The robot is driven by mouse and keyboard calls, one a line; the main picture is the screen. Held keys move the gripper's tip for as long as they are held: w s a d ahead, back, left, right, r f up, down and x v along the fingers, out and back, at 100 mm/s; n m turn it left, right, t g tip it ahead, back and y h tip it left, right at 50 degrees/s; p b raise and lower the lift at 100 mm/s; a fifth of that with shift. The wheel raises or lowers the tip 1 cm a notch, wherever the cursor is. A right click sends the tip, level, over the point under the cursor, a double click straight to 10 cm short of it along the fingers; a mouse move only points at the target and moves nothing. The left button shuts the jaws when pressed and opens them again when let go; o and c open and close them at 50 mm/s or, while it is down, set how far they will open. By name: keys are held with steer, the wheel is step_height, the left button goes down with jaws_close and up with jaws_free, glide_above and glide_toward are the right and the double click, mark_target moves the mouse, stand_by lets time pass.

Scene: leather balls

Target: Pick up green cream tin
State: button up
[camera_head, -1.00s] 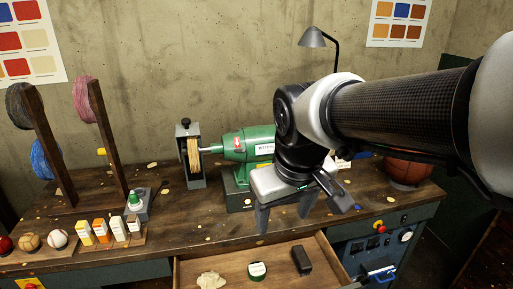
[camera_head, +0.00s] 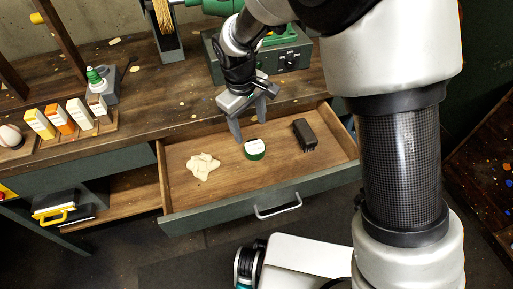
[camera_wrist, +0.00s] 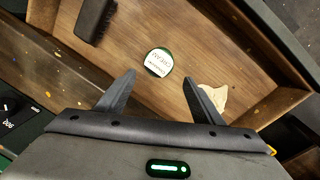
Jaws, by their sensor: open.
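The green cream tin (camera_head: 255,150) is a small round tin with a white label on its lid. It sits in the open wooden drawer, between a pale cloth and a dark brush. In the wrist view the tin (camera_wrist: 158,62) lies beyond the fingertips, roughly centred between them. My gripper (camera_head: 249,128) is open and empty, above the back part of the drawer, with its fingers pointing down. In the wrist view both fingers of my gripper (camera_wrist: 160,76) are spread apart, and neither touches the tin.
The drawer (camera_head: 238,203) also holds a crumpled pale cloth (camera_head: 203,166) on the left and a dark brush (camera_head: 304,135) on the right. The workbench edge (camera_head: 130,137) is behind it.

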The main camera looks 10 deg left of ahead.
mark_target(253, 145)
steer(key=f+b, duration=0.1)
steer(key=f, duration=0.2)
steer(key=w+f+b, duration=0.1)
steer(key=f, duration=0.3)
steer(key=f+b, duration=0.1)
steer(key=f, duration=0.2)
steer(key=shift+w+d+f, duration=0.2)
steer(key=shift+d+f, duration=0.1)
steer(key=shift+f, duration=0.05)
steer(key=shift+r, duration=0.1)
steer(key=shift+c, duration=0.4)
steer(key=c, duration=0.8)
steer(key=shift+r, duration=0.1)
